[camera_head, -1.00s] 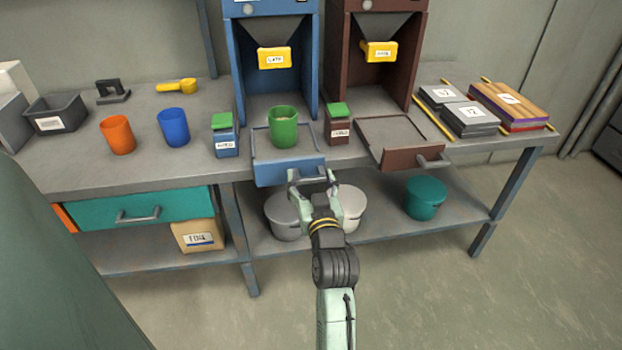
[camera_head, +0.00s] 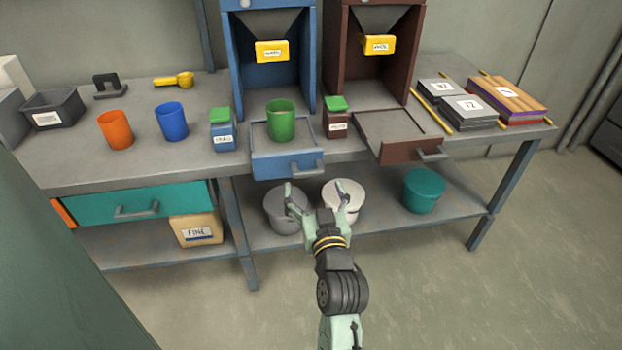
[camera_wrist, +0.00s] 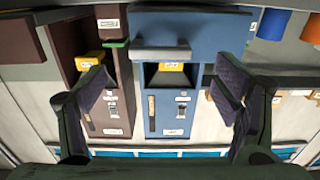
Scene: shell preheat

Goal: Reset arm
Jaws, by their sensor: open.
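My gripper (camera_head: 318,200) is open and empty. In the head view it is in front of the bench, below and apart from the handle of the blue drawer (camera_head: 288,166). In the wrist view its two fingers (camera_wrist: 168,88) are spread wide with nothing between them. The blue machine (camera_head: 268,80) stands above its pulled-out drawer, and a green cup (camera_head: 281,120) stands upright in that drawer. The blue machine also shows between the fingers in the wrist view (camera_wrist: 176,80).
A brown machine (camera_head: 371,75) has its tray drawer (camera_head: 402,135) pulled out. Orange (camera_head: 115,130) and blue (camera_head: 172,122) cups stand on the bench. Grey (camera_head: 284,212), white (camera_head: 350,205) and teal (camera_head: 423,192) buckets sit on the lower shelf. The floor in front is clear.

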